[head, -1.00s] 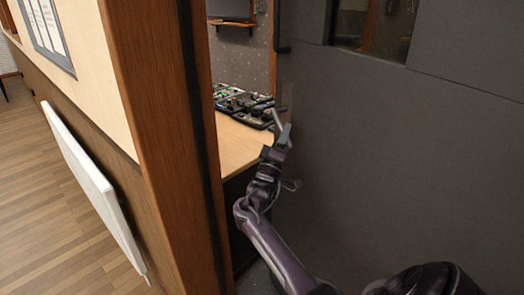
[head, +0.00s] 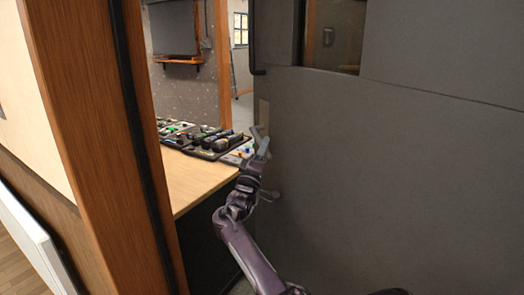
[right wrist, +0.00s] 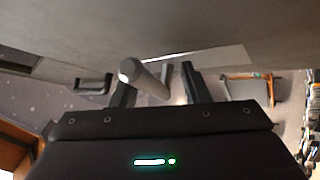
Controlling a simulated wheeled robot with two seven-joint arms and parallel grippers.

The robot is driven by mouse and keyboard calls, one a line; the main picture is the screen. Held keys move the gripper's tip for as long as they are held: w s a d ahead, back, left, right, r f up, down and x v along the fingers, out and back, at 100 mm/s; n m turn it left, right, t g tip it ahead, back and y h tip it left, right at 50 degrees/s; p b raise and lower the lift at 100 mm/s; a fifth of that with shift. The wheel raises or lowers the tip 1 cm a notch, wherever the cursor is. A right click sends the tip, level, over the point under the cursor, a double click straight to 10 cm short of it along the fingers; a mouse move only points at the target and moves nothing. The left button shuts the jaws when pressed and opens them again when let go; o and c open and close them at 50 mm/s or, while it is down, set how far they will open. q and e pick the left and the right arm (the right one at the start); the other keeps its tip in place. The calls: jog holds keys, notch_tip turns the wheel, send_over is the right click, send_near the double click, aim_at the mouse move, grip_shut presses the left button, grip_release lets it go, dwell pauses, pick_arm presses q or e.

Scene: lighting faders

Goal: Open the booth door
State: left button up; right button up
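The grey booth door (head: 390,180) stands partly open, filling the right of the head view, with a dark window at its top. A light latch plate (head: 264,111) is near its free edge. My right gripper (head: 262,147) is at this edge, by the lever handle (head: 255,131). In the right wrist view the round grey handle (right wrist: 148,80) lies between the two spread fingers of the right gripper (right wrist: 160,88), nearer the left finger. Whether it touches a finger I cannot tell. My left gripper is not in view.
The wooden door frame (head: 88,140) stands left of the opening. Inside, a wooden desk (head: 195,180) holds several dark consoles (head: 218,144). A white panel (head: 30,240) leans at the lower left. A gap is open between frame and door.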

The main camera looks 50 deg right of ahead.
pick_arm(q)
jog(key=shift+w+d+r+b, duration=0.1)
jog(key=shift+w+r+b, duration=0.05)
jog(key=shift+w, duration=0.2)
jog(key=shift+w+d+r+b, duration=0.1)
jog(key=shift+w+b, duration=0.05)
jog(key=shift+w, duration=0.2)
pick_arm(e)
jog(key=v, duration=0.8)
